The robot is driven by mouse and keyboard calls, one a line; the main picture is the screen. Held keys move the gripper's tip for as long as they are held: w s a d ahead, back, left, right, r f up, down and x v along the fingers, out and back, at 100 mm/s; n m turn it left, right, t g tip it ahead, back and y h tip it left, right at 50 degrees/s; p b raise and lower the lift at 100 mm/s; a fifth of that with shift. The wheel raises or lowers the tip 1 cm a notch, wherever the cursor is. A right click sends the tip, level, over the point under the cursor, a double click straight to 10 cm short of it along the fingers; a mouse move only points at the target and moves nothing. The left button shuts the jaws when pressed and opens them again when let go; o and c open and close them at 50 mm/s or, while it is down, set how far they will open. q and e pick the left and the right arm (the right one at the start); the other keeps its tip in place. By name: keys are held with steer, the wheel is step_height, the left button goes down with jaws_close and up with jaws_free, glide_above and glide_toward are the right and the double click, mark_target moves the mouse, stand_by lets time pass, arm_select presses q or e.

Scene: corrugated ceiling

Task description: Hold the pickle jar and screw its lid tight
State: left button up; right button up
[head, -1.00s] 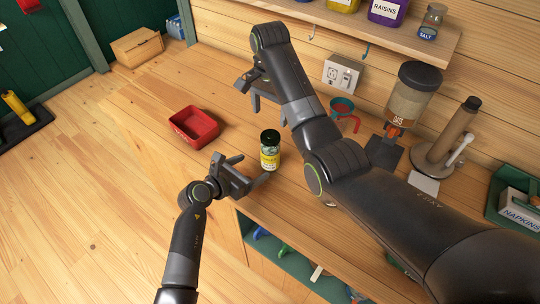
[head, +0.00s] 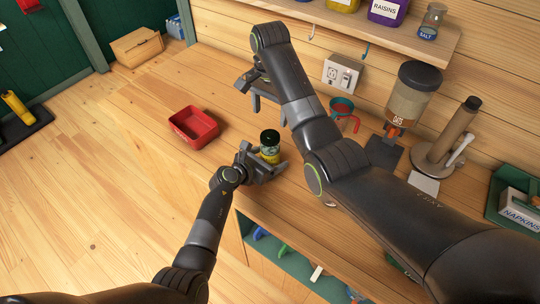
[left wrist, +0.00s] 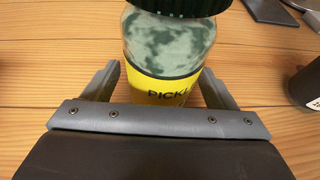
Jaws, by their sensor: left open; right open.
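The pickle jar (head: 270,153) stands upright on the wooden counter, with a yellow label and a dark green lid (head: 270,137) on its top. In the left wrist view the jar (left wrist: 165,50) stands between the two fingers of my left gripper (left wrist: 165,88), with its label facing the camera. My left gripper (head: 265,167) is open around the jar's lower part; whether either finger touches it I cannot tell. My right gripper (head: 268,97) is open and empty, above the counter behind the jar. Part of it is hidden by my right arm.
A red tray (head: 194,127) lies left of the jar. A teal and red cup (head: 342,110), a dispenser (head: 412,95) and a paper towel holder (head: 452,135) stand at the right. A shelf (head: 380,35) runs along the wall. The counter's front edge is close to the jar.

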mark_target(270, 136)
arm_select(q)
jaws_close()
arm_select(e)
steer(key=n, duration=0.4)
steer(key=shift+n, duration=0.3)
steer(key=n, duration=0.4)
steer(key=shift+n, duration=0.4)
steer(key=n, duration=0.4)
steer(key=shift+n, duration=0.3)
steer(key=n, duration=0.4)
steer(key=shift+f, duration=4)
